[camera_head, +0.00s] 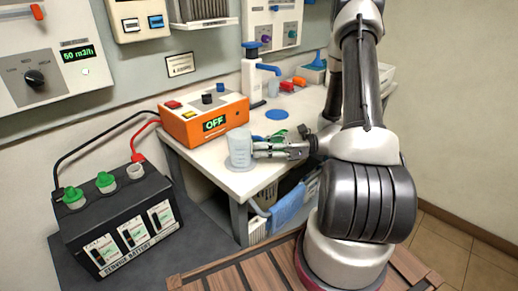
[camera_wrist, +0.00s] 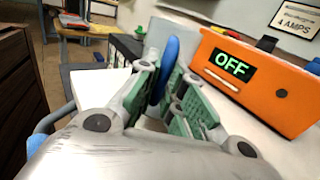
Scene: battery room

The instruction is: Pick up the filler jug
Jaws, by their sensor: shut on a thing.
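The filler jug (camera_head: 239,146) is a pale, translucent cup near the front left corner of the white table, upright in the head view. My gripper (camera_head: 263,150) reaches it from the right. In the wrist view the jug's pale grey body (camera_wrist: 176,34) stands beyond the fingers, with its blue handle (camera_wrist: 170,62) between them. My gripper (camera_wrist: 166,74) is shut on that handle. I cannot tell whether the jug's base touches the table.
The orange box (camera_head: 203,119) reading OFF stands just behind the jug. A dispenser with a blue spout (camera_head: 262,69) and a blue disc (camera_head: 277,115) are farther back on the table (camera_head: 205,160). A black battery (camera_head: 117,222) with green caps sits at the lower left.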

